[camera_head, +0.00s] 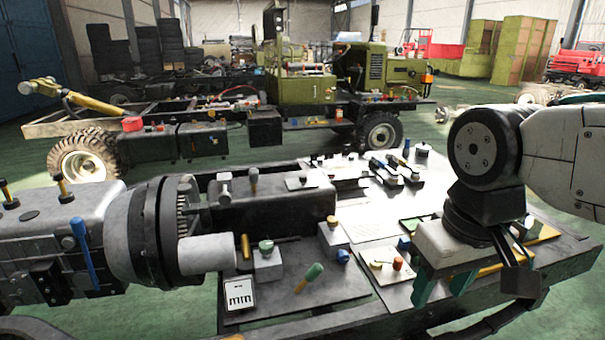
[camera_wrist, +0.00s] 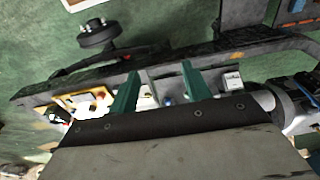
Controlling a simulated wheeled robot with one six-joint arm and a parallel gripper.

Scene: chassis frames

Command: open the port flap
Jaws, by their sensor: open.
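My gripper (camera_head: 441,287) hangs over the right part of the workbench in the head view, its two green fingers apart and nothing visible between them. The wrist view also shows my gripper (camera_wrist: 160,72), with the green fingers spread above the bench's edge area. I cannot pick out the port flap with certainty in either view. A white square plate with black marks (camera_head: 239,294) stands at the bench's front left, and a similar white piece shows in the wrist view (camera_wrist: 233,79). It is apart from my gripper.
A large grey cylindrical assembly (camera_head: 75,240) fills the left. A truck chassis stands behind.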

